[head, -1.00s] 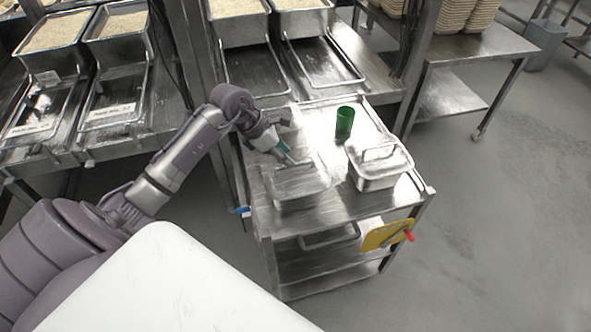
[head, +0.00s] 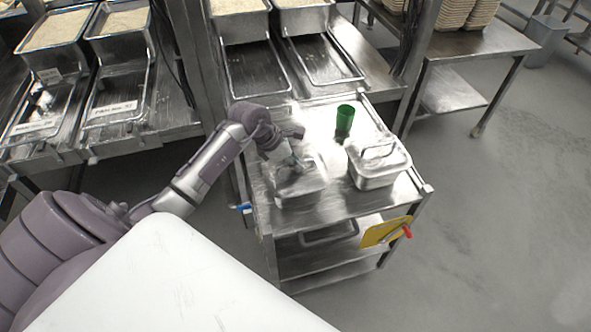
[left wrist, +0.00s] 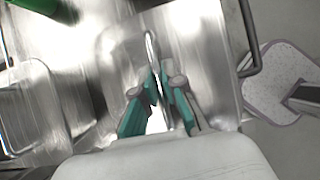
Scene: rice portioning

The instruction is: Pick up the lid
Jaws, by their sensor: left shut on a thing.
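A shiny metal lid (left wrist: 207,62) with a raised bar handle (left wrist: 151,48) fills the middle of the left wrist view. My left gripper (left wrist: 160,90) has its teal fingers closed on the handle, one on each side. In the head view my left gripper (head: 296,166) reaches down to the left metal pan (head: 300,193) on the cart, and the arm partly hides the lid there. I cannot tell whether the lid rests on the pan or is slightly raised. My right gripper is not in view.
A second metal pan with a handled lid (head: 378,163) stands to the right on the steel cart (head: 345,203). A green cup (head: 344,118) stands behind them. Rice pans (head: 240,24) sit on shelving behind.

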